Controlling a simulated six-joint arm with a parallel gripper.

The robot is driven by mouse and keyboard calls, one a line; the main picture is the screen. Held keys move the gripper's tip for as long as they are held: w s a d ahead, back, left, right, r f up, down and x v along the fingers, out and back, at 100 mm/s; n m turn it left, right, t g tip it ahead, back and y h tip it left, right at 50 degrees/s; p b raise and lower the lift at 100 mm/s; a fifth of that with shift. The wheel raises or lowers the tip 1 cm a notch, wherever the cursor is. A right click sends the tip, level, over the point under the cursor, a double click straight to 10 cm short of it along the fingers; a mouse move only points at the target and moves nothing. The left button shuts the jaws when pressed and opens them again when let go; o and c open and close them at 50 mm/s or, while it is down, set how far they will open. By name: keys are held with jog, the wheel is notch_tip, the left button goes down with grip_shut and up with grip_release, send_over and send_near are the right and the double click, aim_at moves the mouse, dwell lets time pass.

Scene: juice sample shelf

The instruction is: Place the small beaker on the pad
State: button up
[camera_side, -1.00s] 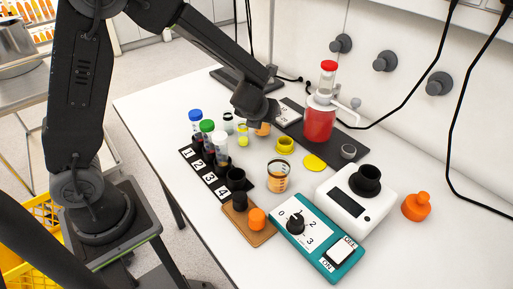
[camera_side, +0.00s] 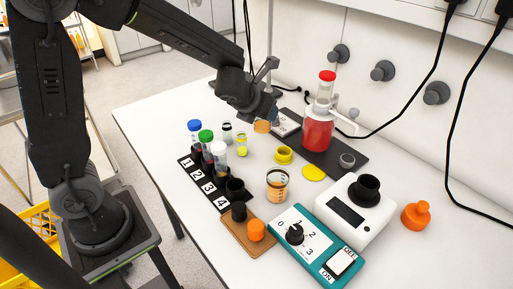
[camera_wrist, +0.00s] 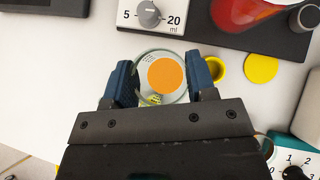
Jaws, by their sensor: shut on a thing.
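My gripper (camera_wrist: 163,82) is shut on a small glass beaker (camera_wrist: 163,70) with orange contents. In the side view my gripper (camera_side: 268,118) holds the beaker (camera_side: 262,127) above the back part of the table, left of the red bottle. A flat yellow disc (camera_side: 313,172), which looks like the pad, lies bare on the white table. It also shows in the wrist view (camera_wrist: 261,68), to the right of the held beaker. A yellow ring (camera_side: 284,155) sits between the two, partly behind a finger in the wrist view (camera_wrist: 216,68).
A larger beaker (camera_side: 277,186) with orange liquid stands in front of the disc. The red bottle (camera_side: 318,130) stands on a dark mat behind it. A white device (camera_side: 352,212), a teal control box (camera_side: 312,245) and a numbered tube rack (camera_side: 212,190) stand around.

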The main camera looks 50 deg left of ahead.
jog(key=w+d+r+m+h, duration=0.1)
jog(key=w+d+m+h, duration=0.15)
jog(key=d, duration=0.55)
jog(key=w+d+r+m+h, duration=0.1)
jog(key=w+d+m+h, duration=0.15)
jog(key=d, duration=0.55)
jog(key=shift+m, duration=0.4)
jog(key=shift+s+f, duration=0.2)
jog(key=shift+f, duration=1.6)
jog(key=shift+s+f, duration=0.15)
jog(key=shift+f, duration=1.65)
jog(key=shift+a, duration=0.1)
jog(key=o, duration=1.1)
jog(key=shift+o, duration=0.2)
